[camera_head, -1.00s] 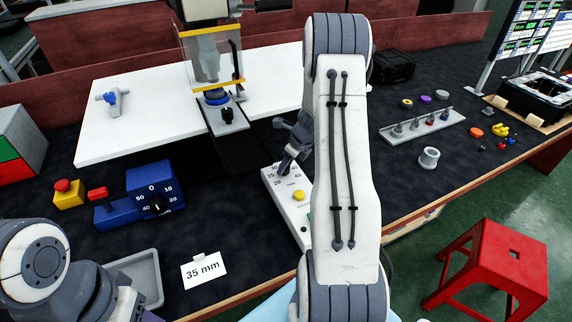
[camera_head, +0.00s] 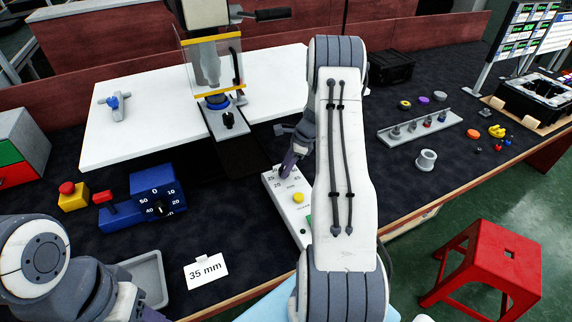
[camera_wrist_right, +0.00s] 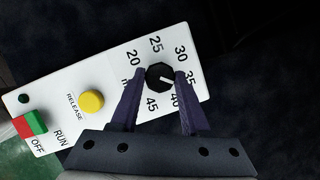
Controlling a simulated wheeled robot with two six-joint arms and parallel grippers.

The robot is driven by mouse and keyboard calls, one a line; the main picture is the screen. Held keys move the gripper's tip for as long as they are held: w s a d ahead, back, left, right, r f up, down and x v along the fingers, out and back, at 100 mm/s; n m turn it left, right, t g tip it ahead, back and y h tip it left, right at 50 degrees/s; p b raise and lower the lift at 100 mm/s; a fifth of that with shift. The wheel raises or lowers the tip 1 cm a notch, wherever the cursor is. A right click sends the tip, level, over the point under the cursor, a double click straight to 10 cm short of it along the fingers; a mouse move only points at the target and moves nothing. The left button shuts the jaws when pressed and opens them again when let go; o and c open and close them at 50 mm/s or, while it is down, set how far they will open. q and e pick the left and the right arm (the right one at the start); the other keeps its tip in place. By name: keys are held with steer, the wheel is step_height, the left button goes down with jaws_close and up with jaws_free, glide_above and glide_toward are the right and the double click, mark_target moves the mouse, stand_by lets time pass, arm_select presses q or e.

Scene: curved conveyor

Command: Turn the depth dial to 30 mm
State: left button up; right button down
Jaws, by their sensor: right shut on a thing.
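The depth dial is a black knob (camera_wrist_right: 159,77) on a white control panel (camera_wrist_right: 112,112), with numbers from 20 to 45 around it. Its white pointer line points right and slightly down, between 35 and 40. My right gripper (camera_wrist_right: 161,76) is shut on the knob, one purple finger on each side. In the head view the right gripper (camera_head: 289,163) is at the far end of the panel (camera_head: 298,212), and it and the arm hide the knob. My left arm is at the lower left; only a purple sliver of its gripper (camera_head: 152,315) shows at the bottom edge.
A yellow button (camera_wrist_right: 91,103) and a red-green RUN/OFF switch (camera_wrist_right: 30,124) are on the same panel. A card reading 35 mm (camera_head: 206,271), a grey tray (camera_head: 151,279) and a blue box with its own dial (camera_head: 157,190) stand left. A press (camera_head: 217,72) stands behind.

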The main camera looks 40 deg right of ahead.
steer(key=n+g, duration=0.1)
steer(key=n, duration=0.1)
steer(key=shift+w+n, duration=0.15)
steer(key=shift+n, duration=0.25)
steer(key=n+g+y, duration=0.1)
steer(key=n, duration=0.1)
steer(key=shift+n, duration=0.4)
steer(key=n, duration=0.1)
steer(key=n+g, duration=0.1)
steer(key=n, duration=0.1)
steer(key=shift+w+n, duration=0.2)
steer(key=shift+n, duration=0.1)
steer(key=shift+n+g, duration=0.9)
steer(key=shift+n, duration=0.8)
steer(key=shift+h, duration=0.3)
steer(key=shift+c, duration=1.9)
jaws_free()
steer(key=b+v, duration=0.1)
steer(key=v, duration=0.9)
steer(key=shift+r+b, duration=0.25)
steer(key=shift+b, duration=0.05)
